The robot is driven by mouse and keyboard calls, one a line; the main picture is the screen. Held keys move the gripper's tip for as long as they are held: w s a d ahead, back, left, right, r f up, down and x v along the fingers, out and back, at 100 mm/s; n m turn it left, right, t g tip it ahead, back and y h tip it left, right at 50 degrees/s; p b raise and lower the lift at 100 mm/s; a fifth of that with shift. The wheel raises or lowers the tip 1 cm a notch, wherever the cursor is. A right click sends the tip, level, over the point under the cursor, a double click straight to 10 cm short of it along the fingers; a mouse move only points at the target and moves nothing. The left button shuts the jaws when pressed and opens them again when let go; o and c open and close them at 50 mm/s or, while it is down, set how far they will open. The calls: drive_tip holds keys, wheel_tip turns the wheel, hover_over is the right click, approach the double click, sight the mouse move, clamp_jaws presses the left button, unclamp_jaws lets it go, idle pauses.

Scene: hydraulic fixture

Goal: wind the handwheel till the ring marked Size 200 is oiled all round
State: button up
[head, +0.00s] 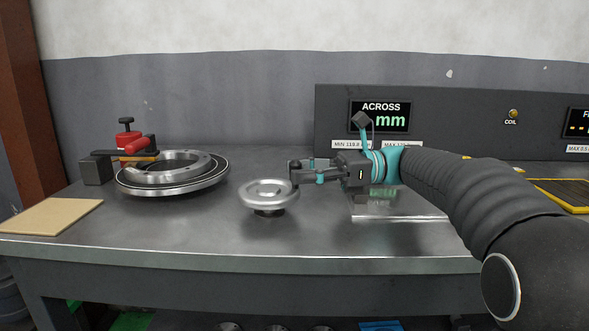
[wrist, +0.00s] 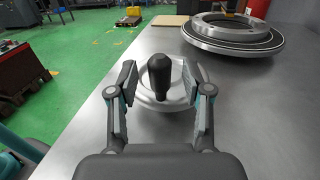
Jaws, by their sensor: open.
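The silver handwheel (head: 262,190) lies flat above the bench near its front edge. It also shows in the wrist view (wrist: 149,103), with its upright black crank knob (wrist: 159,72). My gripper (head: 295,172) is open at the wheel's right rim. In the wrist view its fingers stand either side of the knob with gaps visible. A steel ring (head: 160,177) sits on a round turntable (head: 172,187) to the left of the wheel, and at the top right of the wrist view (wrist: 228,24). I cannot read a Size 200 mark or tell how much of it is oiled.
A red oiler-like fixture (head: 129,140) with a dark arm reaches over the ring's back. A tan board (head: 50,216) lies at the left bench end. A grey panel (head: 335,105) with an ACROSS display (head: 381,115) stands behind my arm. The bench (head: 190,230) is clear in front.

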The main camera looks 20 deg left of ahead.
drive_tip(key=shift+x, duration=0.75)
clamp_jaws()
drive_tip(key=shift+s+f+m+t+b, duration=0.2)
drive_tip(key=shift+m+t+b, duration=0.3)
drive_tip(key=shift+b, duration=0.65)
